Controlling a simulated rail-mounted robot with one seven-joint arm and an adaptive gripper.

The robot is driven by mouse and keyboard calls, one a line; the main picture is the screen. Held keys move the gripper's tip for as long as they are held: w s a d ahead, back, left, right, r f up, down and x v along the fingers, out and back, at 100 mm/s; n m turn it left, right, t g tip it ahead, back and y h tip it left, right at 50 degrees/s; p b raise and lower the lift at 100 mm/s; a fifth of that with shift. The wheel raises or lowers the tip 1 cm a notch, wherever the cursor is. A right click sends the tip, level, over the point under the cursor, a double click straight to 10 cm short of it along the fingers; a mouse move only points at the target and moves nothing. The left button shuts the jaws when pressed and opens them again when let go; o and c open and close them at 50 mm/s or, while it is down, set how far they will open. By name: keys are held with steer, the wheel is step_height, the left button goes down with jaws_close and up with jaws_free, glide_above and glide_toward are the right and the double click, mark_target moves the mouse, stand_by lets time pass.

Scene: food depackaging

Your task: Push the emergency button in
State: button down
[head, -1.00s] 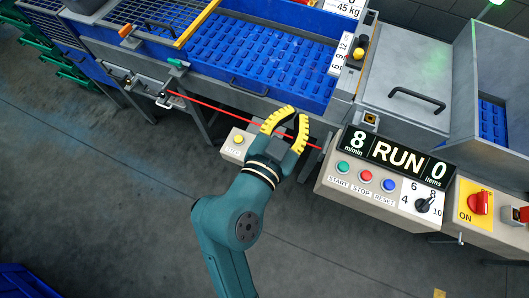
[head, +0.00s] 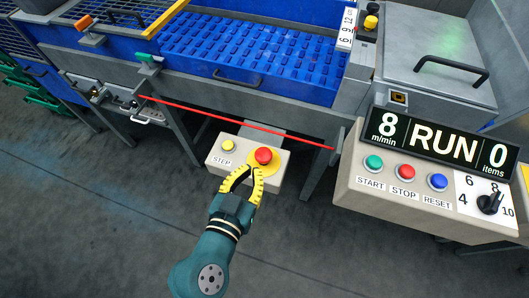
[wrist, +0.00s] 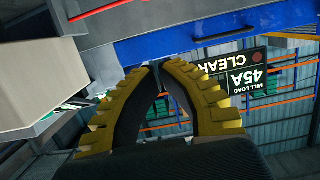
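The emergency button (head: 263,155) is a red mushroom head on a yellow disc. It sits on the right part of a small beige box under the conveyor in the head view. My gripper (head: 253,170) is just below it in the picture, its yellow ribbed fingertips overlapping the lower edge of the yellow disc. Whether the tips touch the button cannot be told. In the wrist view my gripper's fingers (wrist: 157,66) arch together and their tips meet, with nothing between them. The button is not seen in the wrist view.
A yellow STEP button (head: 228,146) is left of the red one on the same box. A red cord (head: 236,123) runs above the box. A control panel (head: 350,205) with START, STOP and RESET buttons stands at right; its display (head: 443,145) reads RUN.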

steer(key=b, duration=0.3)
glide_above(264, 159)
steer(key=f, duration=0.2)
steer(key=shift+w+f, duration=0.25)
steer(key=shift+f, duration=0.05)
step_height(264, 159, down, 4)
steer(key=shift+w+r+b, duration=0.15)
steer(key=shift+r+b, duration=0.05)
steer(key=shift+b, duration=0.9)
steer(key=shift+w+f, duration=0.1)
steer(key=shift+f, duration=0.1)
step_height(264, 159, down, 2)
steer(key=shift+f+b, duration=0.25)
steer(key=shift+b, duration=1)
